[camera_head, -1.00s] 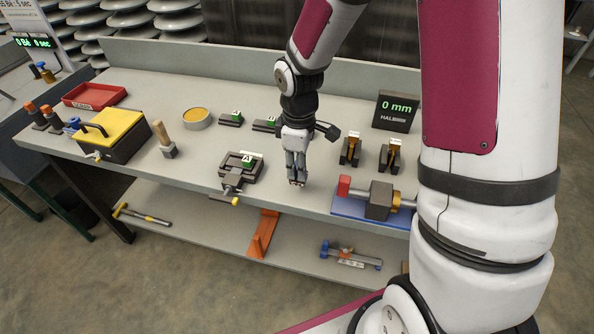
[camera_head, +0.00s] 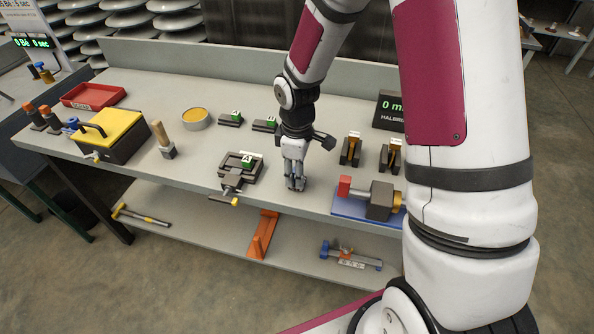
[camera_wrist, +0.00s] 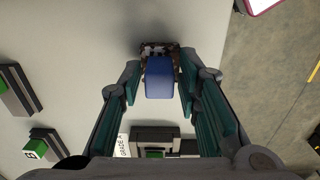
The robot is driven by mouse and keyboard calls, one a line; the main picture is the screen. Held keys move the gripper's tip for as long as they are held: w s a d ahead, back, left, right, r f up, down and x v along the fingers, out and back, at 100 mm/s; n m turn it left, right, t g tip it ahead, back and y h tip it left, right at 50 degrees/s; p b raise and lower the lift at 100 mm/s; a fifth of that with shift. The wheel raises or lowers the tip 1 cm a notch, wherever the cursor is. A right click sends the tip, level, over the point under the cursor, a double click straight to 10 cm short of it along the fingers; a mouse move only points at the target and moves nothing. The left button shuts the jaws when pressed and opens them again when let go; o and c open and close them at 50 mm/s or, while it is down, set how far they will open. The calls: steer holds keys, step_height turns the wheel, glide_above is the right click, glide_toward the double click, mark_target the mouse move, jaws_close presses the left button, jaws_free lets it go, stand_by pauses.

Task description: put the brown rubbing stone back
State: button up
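My gripper (camera_head: 296,184) points down over the front middle of the bench, right of the dark vise block (camera_head: 240,167). In the wrist view its two fingers (camera_wrist: 160,78) stand on either side of a small blue block (camera_wrist: 158,80) with a dark brown, speckled piece (camera_wrist: 158,47) at its far end. I take this to be the brown rubbing stone. The fingertips appear closed on its sides, though the contact is partly hidden. In the head view the stone is mostly hidden by the fingers, and I cannot tell whether it touches the bench.
A blue base with a red-ended device (camera_head: 372,200) stands to the right. Two dark stands (camera_head: 351,151) are behind it. Grade-marked blocks (camera_head: 265,124), a round tin (camera_head: 195,118), a yellow-lidded box (camera_head: 112,132) and a red tray (camera_head: 94,95) are farther left.

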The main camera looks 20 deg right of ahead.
steer(key=shift+r, duration=0.15)
step_height(320, 180, up, 12)
steer(key=p, duration=0.1)
steer(key=s+r+m+t, duration=0.2)
steer(key=s+r+m, duration=0.3)
steer(key=s+r, duration=0.65)
steer(key=s+r+m, duration=0.1)
steer(key=s+m, duration=0.2)
steer(key=s, duration=0.4)
steer(key=s+r+m+t, duration=0.1)
steer(key=s+r+m, duration=0.1)
steer(key=s, duration=0.4)
steer(key=shift+s+d+r+m, duration=0.15)
steer(key=shift+s+r+m, duration=0.1)
steer(key=shift+s+m, duration=0.15)
step_height(320, 180, up, 3)
steer(key=shift+f+t+p, duration=0.1)
steer(key=shift+t+p, duration=0.4)
steer(key=shift+p, duration=0.65)
